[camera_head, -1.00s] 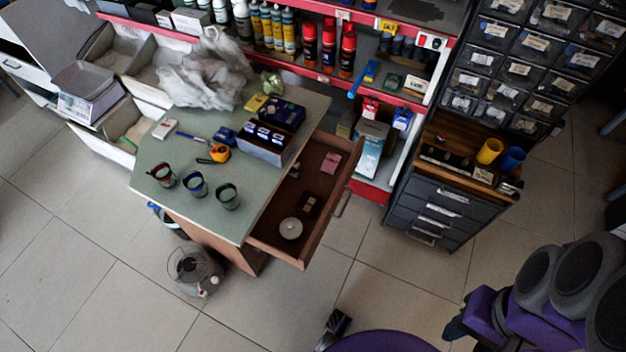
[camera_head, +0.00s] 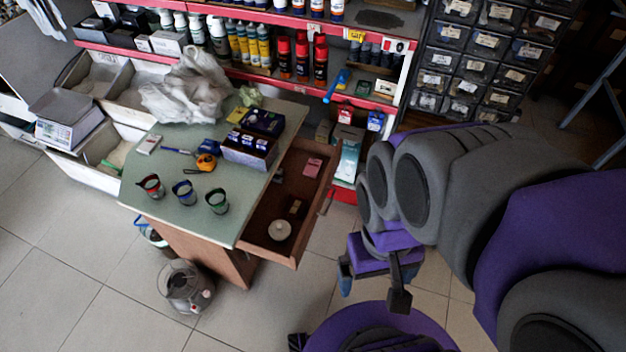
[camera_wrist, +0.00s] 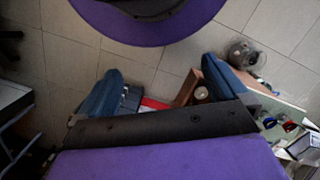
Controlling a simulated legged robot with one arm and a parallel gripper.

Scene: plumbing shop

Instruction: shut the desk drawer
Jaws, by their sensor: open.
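The desk drawer (camera_head: 290,195) is pulled out from the right side of the green-topped desk (camera_head: 219,167). A round white item, a pink item and small boxes lie inside it. Its handle (camera_head: 328,200) is on the front panel, facing right. My gripper (camera_head: 372,284) is right of the drawer in the head view, apart from it. In the wrist view its two blue fingers (camera_wrist: 155,90) are spread with nothing between them, and part of the drawer (camera_wrist: 190,88) shows by the right finger.
Three cups (camera_head: 184,191), a box (camera_head: 249,147) and a tape measure (camera_head: 206,162) stand on the desk. A glass-like appliance (camera_head: 187,287) is on the floor below. Red-edged shelves (camera_head: 280,78) with bottles line the back. Tiled floor lies open in front of the drawer.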

